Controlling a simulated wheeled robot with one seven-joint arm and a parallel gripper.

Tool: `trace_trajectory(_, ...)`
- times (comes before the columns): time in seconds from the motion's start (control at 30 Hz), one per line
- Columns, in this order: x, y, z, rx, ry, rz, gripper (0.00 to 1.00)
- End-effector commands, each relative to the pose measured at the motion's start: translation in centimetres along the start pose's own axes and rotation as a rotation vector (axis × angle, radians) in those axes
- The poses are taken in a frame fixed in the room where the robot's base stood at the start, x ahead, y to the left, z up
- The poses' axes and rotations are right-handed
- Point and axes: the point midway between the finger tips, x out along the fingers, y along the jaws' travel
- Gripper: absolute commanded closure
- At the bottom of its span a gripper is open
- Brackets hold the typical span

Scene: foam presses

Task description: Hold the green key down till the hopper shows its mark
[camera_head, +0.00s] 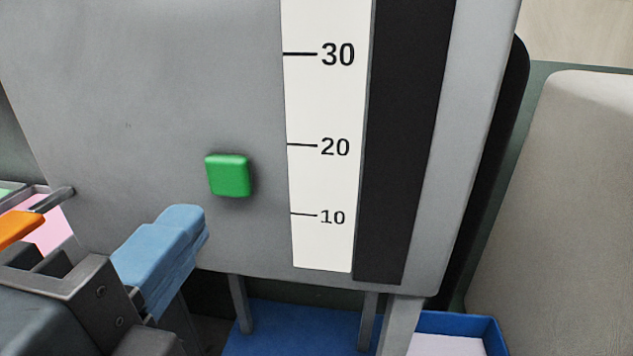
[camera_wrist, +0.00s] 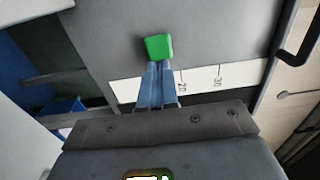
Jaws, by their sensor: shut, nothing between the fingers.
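The green key (camera_head: 228,175) is a rounded square button on the grey front panel (camera_head: 150,90) of the press. It also shows in the wrist view (camera_wrist: 158,47), straight ahead of the fingertips. My gripper (camera_head: 188,222) has blue fingers shut together with nothing between them. In the head view the fingertips are below and left of the key, with grey panel visible between. In the wrist view (camera_wrist: 157,68) the tips meet the key's lower edge in the picture; contact cannot be told there. A white scale (camera_head: 325,180) reads 10, 20 and 30, beside a plain black strip (camera_head: 400,140).
A blue tray (camera_head: 495,338) stands below the panel at the right, near the press's legs. A large beige-grey block (camera_head: 560,190) fills the right side. Orange (camera_head: 18,228) and pink (camera_head: 52,234) items lie at the far left.

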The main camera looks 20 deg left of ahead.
Motion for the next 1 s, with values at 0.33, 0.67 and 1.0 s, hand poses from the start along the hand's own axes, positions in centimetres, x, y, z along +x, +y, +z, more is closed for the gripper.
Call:
trace_trajectory(0.33, 4.7, -0.1, 0.0, -0.001, 0.000, 0.000, 1.00)
trace_trajectory(0.67, 5.3, 0.0, 0.0, 0.001, -0.001, 0.001, 1.00)
trace_trajectory(1.0, 6.4, 0.3, 0.0, 0.003, 0.002, -0.002, 1.00)
